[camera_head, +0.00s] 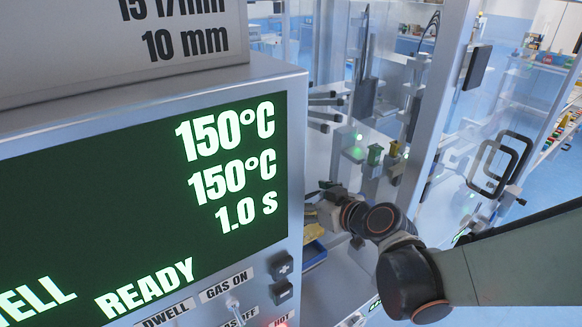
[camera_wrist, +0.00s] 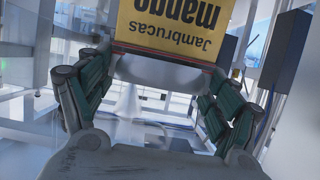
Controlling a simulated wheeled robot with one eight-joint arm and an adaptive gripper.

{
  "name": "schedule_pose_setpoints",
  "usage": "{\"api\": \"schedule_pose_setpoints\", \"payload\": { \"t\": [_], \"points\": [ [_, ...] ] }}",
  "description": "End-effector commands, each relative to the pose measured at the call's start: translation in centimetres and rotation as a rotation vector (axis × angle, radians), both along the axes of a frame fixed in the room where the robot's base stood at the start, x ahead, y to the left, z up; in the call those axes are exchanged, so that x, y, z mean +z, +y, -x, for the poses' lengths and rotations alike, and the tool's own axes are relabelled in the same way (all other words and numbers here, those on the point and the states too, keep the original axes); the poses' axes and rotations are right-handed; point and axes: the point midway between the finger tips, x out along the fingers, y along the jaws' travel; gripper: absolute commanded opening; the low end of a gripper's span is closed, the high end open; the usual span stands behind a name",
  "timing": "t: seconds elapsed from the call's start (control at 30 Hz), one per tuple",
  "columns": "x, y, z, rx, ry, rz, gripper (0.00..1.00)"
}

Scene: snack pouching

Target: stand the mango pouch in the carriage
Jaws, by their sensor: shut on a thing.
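The mango pouch (camera_wrist: 172,28) is yellow with a pale lower part, and its dark print "Jambrucas mango" reads upside down at the top of the wrist view. My gripper (camera_wrist: 160,74) has its two green-padded fingers on either side of the pouch and is shut on it. The pouch's far end is cut off by the picture edge. In the head view my arm reaches in behind the display panel, and the gripper's fingers and the pouch are not clearly visible. I cannot make out the carriage for certain in either view.
A large machine panel (camera_head: 150,200) with a green-lit display reading "READY" fills the left of the head view and blocks the view behind it. A clear-walled enclosure with a metal post (camera_head: 437,110) stands beyond my arm. A yellow object (camera_head: 313,252) lies low beside the panel.

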Motion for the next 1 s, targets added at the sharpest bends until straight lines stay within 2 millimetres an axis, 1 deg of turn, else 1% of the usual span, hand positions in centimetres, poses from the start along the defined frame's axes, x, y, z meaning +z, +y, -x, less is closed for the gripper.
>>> {"api": "schedule_pose_setpoints", "payload": {
  "t": [0.27,0.8,1.0],
  "points": [
    [-0.8,0.0,0.0,0.000,0.000,0.000,0.62],
    [-5.3,0.0,0.0,0.000,0.000,0.000,0.62],
    [-6.4,0.0,0.0,0.000,0.000,0.000,0.62]
  ]
}}
